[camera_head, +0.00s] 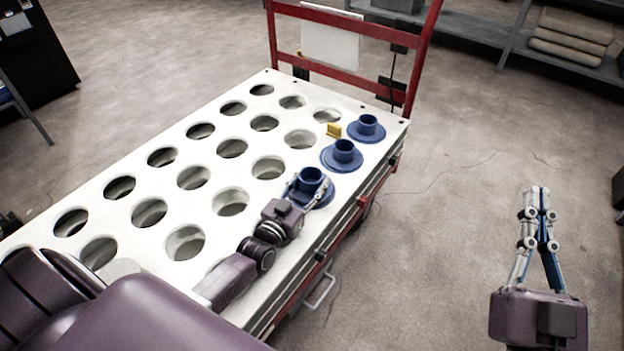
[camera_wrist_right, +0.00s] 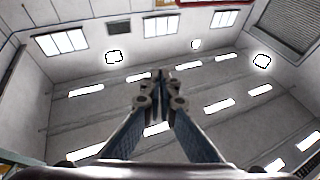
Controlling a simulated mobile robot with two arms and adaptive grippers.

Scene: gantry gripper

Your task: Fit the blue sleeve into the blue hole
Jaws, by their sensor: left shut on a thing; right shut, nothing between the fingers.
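Three blue flanged sleeves stand in a row along the right edge of the white cart top: a far sleeve (camera_head: 367,126), a middle sleeve (camera_head: 343,152) and a near sleeve (camera_head: 311,175). My left gripper (camera_head: 309,186) is shut on the near sleeve, with a finger showing on each side of it. That sleeve looks upright; the gripper hides part of its flange, and I cannot tell how deep it sits. No hole looks blue. My right gripper (camera_head: 540,192) is shut and empty, pointing up over the floor; its fingertips meet in the right wrist view (camera_wrist_right: 160,88).
The white cart top (camera_head: 222,115) has rows of open round holes. A small yellow block (camera_head: 334,130) stands near the far sleeves. A red frame (camera_head: 340,72) rises at the cart's far end.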

